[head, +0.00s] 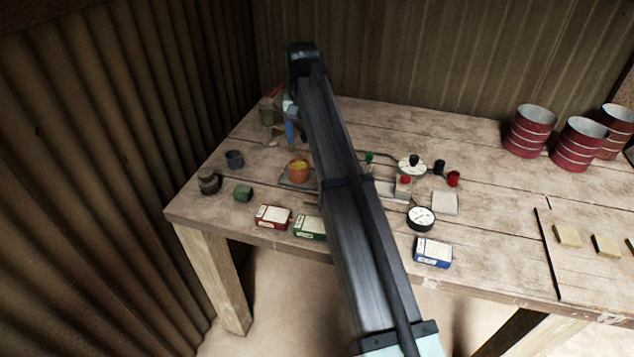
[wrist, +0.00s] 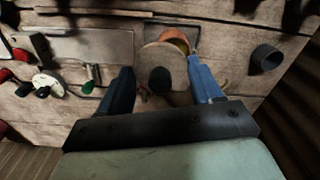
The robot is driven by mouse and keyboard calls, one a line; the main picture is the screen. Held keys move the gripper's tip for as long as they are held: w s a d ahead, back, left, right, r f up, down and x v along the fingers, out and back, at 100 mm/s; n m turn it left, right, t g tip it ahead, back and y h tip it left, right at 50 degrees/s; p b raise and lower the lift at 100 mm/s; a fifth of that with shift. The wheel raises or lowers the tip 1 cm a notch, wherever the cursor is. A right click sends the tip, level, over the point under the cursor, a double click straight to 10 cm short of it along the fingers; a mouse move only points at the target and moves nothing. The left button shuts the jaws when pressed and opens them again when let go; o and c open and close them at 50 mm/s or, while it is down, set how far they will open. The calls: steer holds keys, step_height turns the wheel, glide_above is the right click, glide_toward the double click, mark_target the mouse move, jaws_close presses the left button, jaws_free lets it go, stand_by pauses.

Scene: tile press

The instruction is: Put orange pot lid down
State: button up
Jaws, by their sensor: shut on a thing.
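The orange pot (head: 299,170) stands open on a grey pad at the left-middle of the table, with yellow contents showing. In the wrist view, the pot (wrist: 177,38) is partly covered by a pale round lid (wrist: 158,54) with a dark knob (wrist: 160,80). My gripper (wrist: 160,68) is shut on the lid, its blue fingers on either side of the knob. In the head view, my gripper (head: 290,137) is behind the pot, partly hidden by my arm. The lid cannot be made out clearly there. The wrist view does not show how high the lid is above the table.
A dark cup (head: 235,159), a dark jar (head: 209,181) and a green block (head: 243,193) stand left of the pot. Red (head: 272,217) and green (head: 310,228) boxes lie in front. A white disc with a dark knob (head: 411,167) and a gauge (head: 421,218) are right of my arm.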

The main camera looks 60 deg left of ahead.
steer(key=d+f, duration=0.2)
steer(key=f, duration=0.1)
steer(key=d+f, duration=0.3)
steer(key=w+d+f, duration=0.1)
steer(key=d+f, duration=0.2)
steer(key=shift+d, duration=0.2)
steer(key=shift+f, duration=2.1)
steer(key=o, duration=1)
steer(key=shift+f, duration=0.1)
step_height(320, 180, up, 12)
steer(key=shift+r, duration=0.15)
